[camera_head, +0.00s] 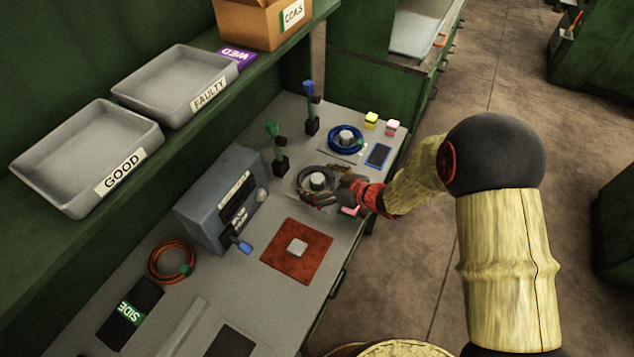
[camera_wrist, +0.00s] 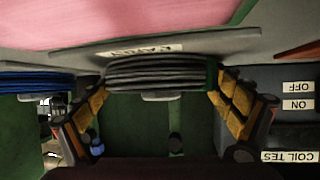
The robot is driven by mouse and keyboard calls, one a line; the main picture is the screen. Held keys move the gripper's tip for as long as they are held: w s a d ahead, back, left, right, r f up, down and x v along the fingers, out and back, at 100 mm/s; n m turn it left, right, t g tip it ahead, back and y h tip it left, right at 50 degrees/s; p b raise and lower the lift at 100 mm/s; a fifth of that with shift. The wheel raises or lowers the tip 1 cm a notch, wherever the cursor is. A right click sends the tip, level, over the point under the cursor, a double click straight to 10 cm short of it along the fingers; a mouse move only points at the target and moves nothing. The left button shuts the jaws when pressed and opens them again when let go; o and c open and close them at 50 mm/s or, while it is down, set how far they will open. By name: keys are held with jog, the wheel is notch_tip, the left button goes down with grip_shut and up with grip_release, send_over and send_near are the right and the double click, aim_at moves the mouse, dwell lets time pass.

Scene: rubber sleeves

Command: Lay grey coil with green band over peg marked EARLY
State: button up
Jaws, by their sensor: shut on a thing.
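The grey coil (camera_head: 304,178) sits around a pale peg (camera_head: 317,181) on the bench in the head view; the peg's top shows through its middle. In the wrist view, which is upside down, the grey coil (camera_wrist: 155,74) has its green band (camera_wrist: 212,74) at the right, by one fingertip. A small label (camera_wrist: 146,50) lies beyond the coil; its word is too blurred to read surely. The peg's top (camera_wrist: 160,96) pokes out past the coil. My gripper (camera_head: 325,197) is shut on the coil, with a finger at each side; it also shows in the wrist view (camera_wrist: 158,88).
A blue coil (camera_head: 332,142) lies around another peg behind. Green (camera_head: 277,148) and blue (camera_head: 309,105) posts stand close by. A grey tester box (camera_head: 215,205), a red mat (camera_head: 280,263) and an orange coil (camera_head: 155,265) are nearer.

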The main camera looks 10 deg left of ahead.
jog(key=shift+r, duration=0.2)
jog(key=o, duration=1.5)
jog(key=shift+f, duration=0.2)
jog(key=shift+r, duration=0.2)
jog(key=p+v, duration=0.3)
jog(key=v, duration=0.9)
jog(key=shift+p, duration=0.3)
